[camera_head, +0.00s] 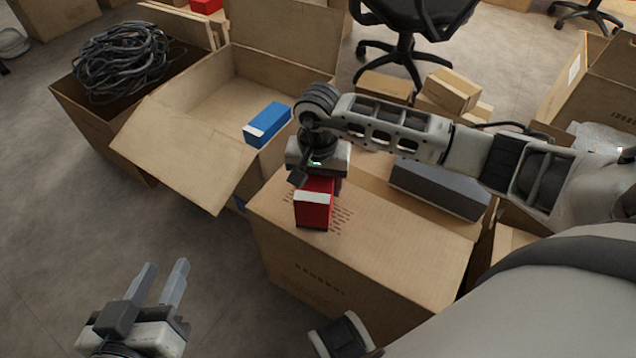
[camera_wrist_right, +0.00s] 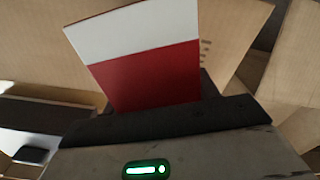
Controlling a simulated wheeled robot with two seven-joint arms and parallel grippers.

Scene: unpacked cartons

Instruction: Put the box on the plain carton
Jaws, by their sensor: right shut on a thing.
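The red box (camera_head: 314,208) with a white band is in my right gripper (camera_head: 318,172), over the top of a brown closed carton (camera_head: 400,230) in the middle of the head view. The box looks upright, and its lower end is at or just above the carton top; I cannot tell if it touches. In the right wrist view the red box (camera_wrist_right: 145,75) stands between the jaws, its white band at the far end. My left gripper (camera_head: 160,280) is open and empty over the floor at the lower left.
An open carton (camera_head: 190,150) with a blue box (camera_head: 267,125) stands to the left, its flap sticking out. An office chair (camera_head: 405,30) stands behind.

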